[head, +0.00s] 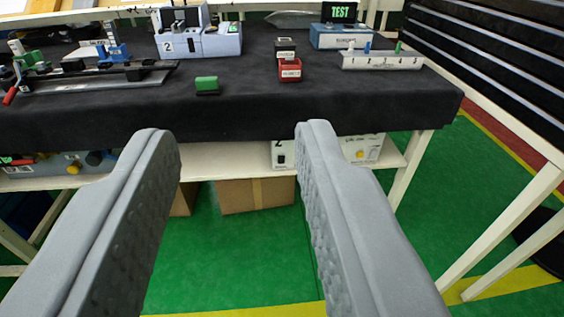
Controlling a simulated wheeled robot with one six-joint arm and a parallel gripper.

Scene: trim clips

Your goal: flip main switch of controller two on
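A white controller marked "2" (279,148) stands on the shelf under the table. A small black switch (282,159) shows on its front; whether it is on or off is too small to tell. My right finger hides part of the controller, and more of its white front (362,149), with a yellow knob, appears to show to the right of the finger. My gripper (236,138) is open and empty, in front of the table's edge, its fingers wide apart. Its right fingertip overlaps the controller in the picture; the distance between them is unclear.
The black-covered table (240,115) holds a grey-blue machine marked "2" (205,42), a green block (207,85), a red box (290,70) and a TEST display (340,13). Cardboard boxes (255,195) stand under the shelf (230,160). Green floor (230,260) is clear in front.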

